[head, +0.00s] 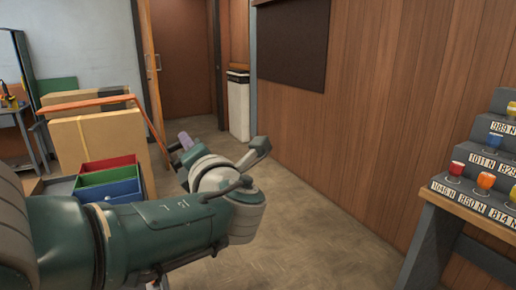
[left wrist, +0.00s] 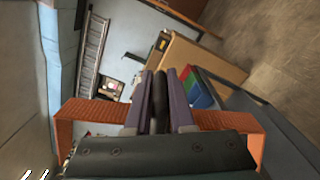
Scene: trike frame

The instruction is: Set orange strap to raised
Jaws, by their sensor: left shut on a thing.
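The orange strap (head: 85,103) shows in the head view as a raised band over the cardboard boxes, with a part sloping down to the right toward my left gripper (head: 184,141). In the left wrist view the orange strap (left wrist: 218,120) runs across the picture and bends at both ends. My left gripper (left wrist: 160,100) is at the middle of its cross part, with purple fingers close together around a dark piece there. It is shut on the strap. The arm hides the strap's lower part in the head view. My right gripper is not in view.
Cardboard boxes (head: 95,137) and red, green and blue bins (head: 110,190) stand just behind my left arm. A stepped rack (head: 470,180) with coloured cups and number labels is at the right. The floor (head: 320,230) between is clear. A white bin (head: 238,105) stands by the door.

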